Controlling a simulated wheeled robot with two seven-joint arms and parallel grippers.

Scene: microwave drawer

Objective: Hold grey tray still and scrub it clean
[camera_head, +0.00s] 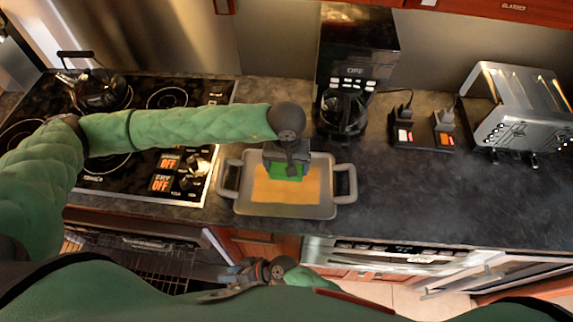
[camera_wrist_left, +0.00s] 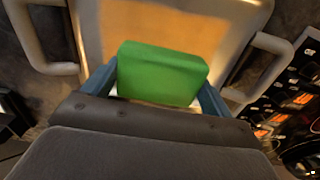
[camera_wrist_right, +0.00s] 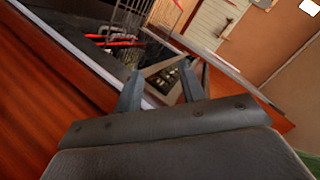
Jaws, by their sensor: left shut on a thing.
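The grey tray (camera_head: 327,188) lies on the dark counter with a handle at each side. An orange-brown stain (camera_head: 285,203) covers much of its inside. My left gripper (camera_head: 288,163) is over the far part of the tray, shut on a green sponge (camera_head: 288,174). The sponge also shows between the fingers in the left wrist view (camera_wrist_left: 162,72). I cannot tell whether it touches the tray. My right gripper (camera_head: 238,272) is below the counter's front edge, apart from the tray. Its fingers are spread and empty in the right wrist view (camera_wrist_right: 160,90).
A stove (camera_head: 165,98) with a kettle (camera_head: 98,90) is on the left. A coffee maker (camera_head: 345,105) stands behind the tray, a toaster (camera_head: 520,110) at the right. An open oven (camera_head: 135,262) with a rack is below the stove. The counter right of the tray is clear.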

